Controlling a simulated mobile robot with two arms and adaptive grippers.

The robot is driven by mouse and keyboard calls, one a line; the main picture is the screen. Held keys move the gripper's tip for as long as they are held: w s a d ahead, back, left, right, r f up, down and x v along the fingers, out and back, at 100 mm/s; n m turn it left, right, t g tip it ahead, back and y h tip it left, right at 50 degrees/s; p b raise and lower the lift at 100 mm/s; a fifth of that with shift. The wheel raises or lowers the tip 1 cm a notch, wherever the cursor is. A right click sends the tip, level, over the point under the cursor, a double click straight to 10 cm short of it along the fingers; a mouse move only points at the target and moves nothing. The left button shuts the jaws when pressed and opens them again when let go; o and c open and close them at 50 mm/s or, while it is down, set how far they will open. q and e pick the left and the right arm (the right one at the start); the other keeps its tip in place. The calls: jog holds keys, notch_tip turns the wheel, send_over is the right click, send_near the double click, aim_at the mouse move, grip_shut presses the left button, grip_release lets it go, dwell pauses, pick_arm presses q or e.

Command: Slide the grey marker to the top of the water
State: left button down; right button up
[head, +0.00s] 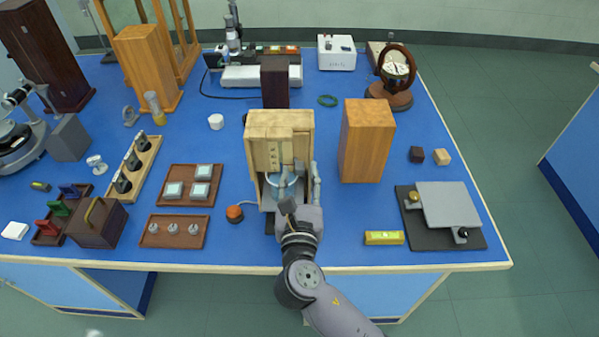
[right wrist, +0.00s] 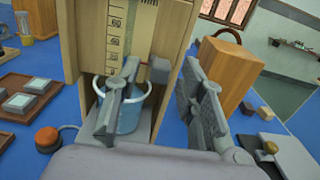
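The grey marker (right wrist: 158,69) is a small block at the right side of the printed scale (right wrist: 117,38) in the right wrist view. A clear vessel of bluish water (right wrist: 128,118) stands below the scale, inside the open-fronted wooden case (head: 264,151). My right gripper (head: 303,176) reaches into the front of the case. Its fingers (right wrist: 161,80) are apart, one on each side of the marker in the picture, with a gap to the right finger. The left finger partly covers the vessel. In the head view the marker is hard to make out. My left gripper is out of view.
A tall wooden block (head: 367,140) stands close right of the case. An orange-topped button (head: 235,213) lies to its left, and a yellow level (head: 384,238) to the front right.

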jog(key=s, duration=1.1)
jog(key=shift+w, duration=0.1)
